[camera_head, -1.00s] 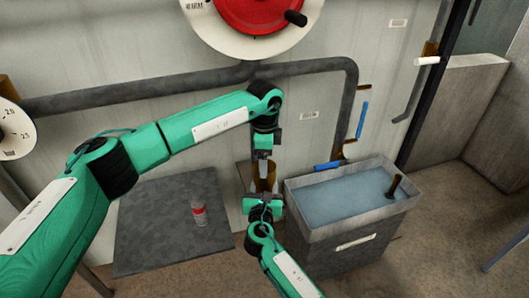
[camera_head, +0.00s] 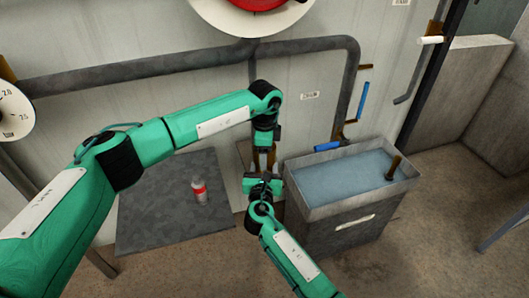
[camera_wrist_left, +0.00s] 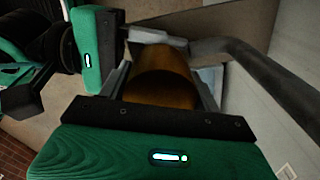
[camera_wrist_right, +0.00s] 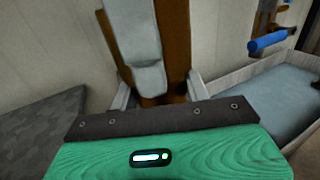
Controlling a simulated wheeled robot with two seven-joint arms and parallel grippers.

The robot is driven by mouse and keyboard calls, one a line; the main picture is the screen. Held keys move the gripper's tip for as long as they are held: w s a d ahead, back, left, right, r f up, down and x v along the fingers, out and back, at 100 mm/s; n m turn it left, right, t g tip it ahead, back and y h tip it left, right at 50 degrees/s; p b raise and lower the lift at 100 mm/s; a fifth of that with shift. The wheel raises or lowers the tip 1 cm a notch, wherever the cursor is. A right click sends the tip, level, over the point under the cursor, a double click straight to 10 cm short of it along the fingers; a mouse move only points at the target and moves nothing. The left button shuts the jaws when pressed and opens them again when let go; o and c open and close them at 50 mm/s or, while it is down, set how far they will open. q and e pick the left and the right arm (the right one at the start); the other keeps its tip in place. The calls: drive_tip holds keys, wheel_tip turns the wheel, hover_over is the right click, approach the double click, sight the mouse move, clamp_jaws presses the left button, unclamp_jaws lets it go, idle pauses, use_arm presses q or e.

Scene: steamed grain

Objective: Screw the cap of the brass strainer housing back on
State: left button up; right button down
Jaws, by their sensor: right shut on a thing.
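The brass strainer housing (camera_head: 263,160) stands upright between my two grippers, mostly covered by them. I cannot make out where its cap meets the body. My left gripper (camera_head: 264,148) reaches down from above. In the left wrist view its fingers stand apart on both sides of a brass cylinder (camera_wrist_left: 162,78), and I see no clear grip. My right gripper (camera_head: 262,178) comes from below and is shut on the lower brass part (camera_wrist_right: 172,98). A grey finger of my left gripper (camera_wrist_right: 145,65) shows close in front of the brass in the right wrist view.
A grey table (camera_head: 150,225) with a red-and-white bottle (camera_head: 200,191) stands at left. A water-filled tank (camera_head: 335,215) is close at right, with a brown handle (camera_head: 392,168) in it. A grey pipe (camera_head: 160,72) runs along the wall behind. Blue-handled levers (camera_head: 362,100) hang above the tank.

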use_arm(q)
drive_tip(key=m, duration=0.9)
drive_tip(key=shift+m, duration=0.3)
drive_tip(key=o, duration=1.1)
drive_tip(key=shift+r, duration=2.25)
drive_tip(key=shift+c, duration=0.6)
